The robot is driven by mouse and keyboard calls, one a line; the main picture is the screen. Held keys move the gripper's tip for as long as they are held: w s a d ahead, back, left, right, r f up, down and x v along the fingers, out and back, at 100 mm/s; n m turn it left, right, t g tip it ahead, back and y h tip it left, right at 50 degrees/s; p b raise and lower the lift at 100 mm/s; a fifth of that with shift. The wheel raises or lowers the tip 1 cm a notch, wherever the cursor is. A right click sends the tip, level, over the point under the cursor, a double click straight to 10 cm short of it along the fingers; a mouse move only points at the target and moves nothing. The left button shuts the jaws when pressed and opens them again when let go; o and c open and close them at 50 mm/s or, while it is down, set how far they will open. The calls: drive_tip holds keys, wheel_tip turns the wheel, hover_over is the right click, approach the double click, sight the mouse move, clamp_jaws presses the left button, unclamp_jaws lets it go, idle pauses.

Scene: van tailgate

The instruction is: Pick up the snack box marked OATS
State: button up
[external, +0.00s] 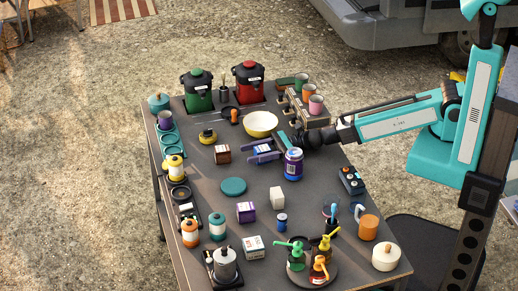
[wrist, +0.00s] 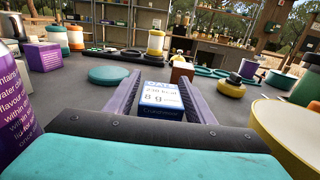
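A small blue-and-white box (wrist: 161,100) lies between the two purple fingers of my gripper (wrist: 162,92) in the wrist view. The fingers stand apart, one along each side of the box. I cannot tell whether they press on it. The box looks to be at table level.
A purple jar (external: 293,165) stands close beside my gripper, and a yellow bowl (external: 260,124) is close on the other side. A brown box (external: 222,154) sits just beyond the fingertips. A teal disc (external: 233,187) lies nearby. Other boxes and bottles crowd the table's near end.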

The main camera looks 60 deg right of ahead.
drive_tip(key=c, duration=0.9)
drive_tip(key=shift+o, duration=0.2)
drive_tip(key=shift+r, duration=0.15)
wheel_tip(320, 180, up, 10)
drive_tip(key=b, duration=0.1)
idle(0.5)
